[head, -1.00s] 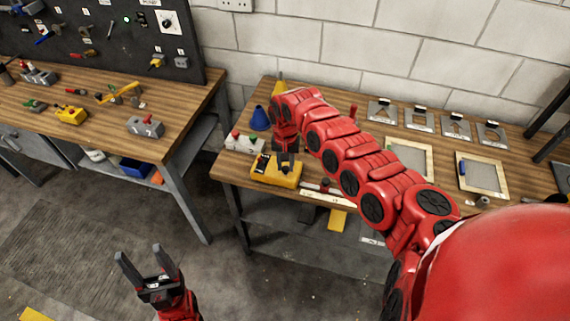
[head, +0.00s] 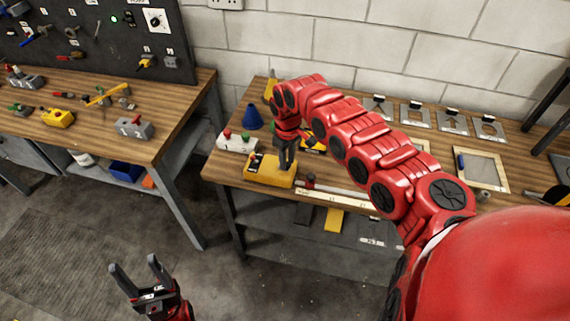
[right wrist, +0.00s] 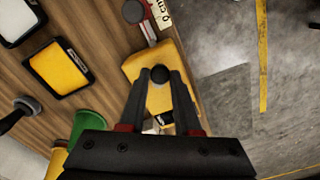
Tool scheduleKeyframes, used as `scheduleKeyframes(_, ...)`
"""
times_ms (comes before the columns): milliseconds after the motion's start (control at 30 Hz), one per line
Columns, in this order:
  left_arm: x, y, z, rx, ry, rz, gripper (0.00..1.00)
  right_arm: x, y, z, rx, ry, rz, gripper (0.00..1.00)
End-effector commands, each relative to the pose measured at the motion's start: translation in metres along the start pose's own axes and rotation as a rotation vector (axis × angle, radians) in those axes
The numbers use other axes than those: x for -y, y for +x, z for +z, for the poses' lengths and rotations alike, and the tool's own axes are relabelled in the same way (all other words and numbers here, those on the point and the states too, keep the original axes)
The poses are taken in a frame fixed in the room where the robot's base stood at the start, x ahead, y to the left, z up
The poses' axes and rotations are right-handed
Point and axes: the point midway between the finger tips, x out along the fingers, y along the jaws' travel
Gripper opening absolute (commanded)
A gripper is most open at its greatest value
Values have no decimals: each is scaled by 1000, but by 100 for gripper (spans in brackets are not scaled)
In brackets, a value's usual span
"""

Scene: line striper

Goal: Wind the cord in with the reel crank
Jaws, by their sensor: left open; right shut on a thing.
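The yellow reel box (head: 262,171) sits at the front left edge of the right-hand wooden bench. In the right wrist view the yellow box (right wrist: 140,66) lies under my right gripper. My right gripper (head: 287,163) points down over the box's right part. In the right wrist view my right gripper (right wrist: 158,82) is shut on a round black knob (right wrist: 158,74), which looks like the crank's handle. The crank arm is mostly hidden by the fingers. I cannot make out the cord. My left gripper (head: 134,264) is open and empty, low over the floor, away from both benches.
A gap of floor separates the left bench (head: 182,108).

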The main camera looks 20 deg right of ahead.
Motion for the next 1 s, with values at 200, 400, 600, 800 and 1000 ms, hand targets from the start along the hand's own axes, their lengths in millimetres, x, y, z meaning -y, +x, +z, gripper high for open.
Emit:
scheduleKeyframes(200, -1, -23, 4, 0, 0, 0, 62, -7, 3, -2, -3, -195, 4, 0)
scheduleKeyframes(400, -2, -39, 7, 0, 0, 0, 62, -11, 3, -4, -6, -347, 5, 0)
scheduleKeyframes(600, -2, -51, 8, 0, 0, 0, 62, -13, 2, -3, -2, -453, 2, 0)
scheduleKeyframes(800, -3, -56, 10, 0, 0, 0, 62, -15, 1, -4, -1, -512, 2, 0)
scheduleKeyframes(1000, -3, -58, 10, 0, 0, 0, 62, -15, 0, -4, -2, -533, 3, 0)
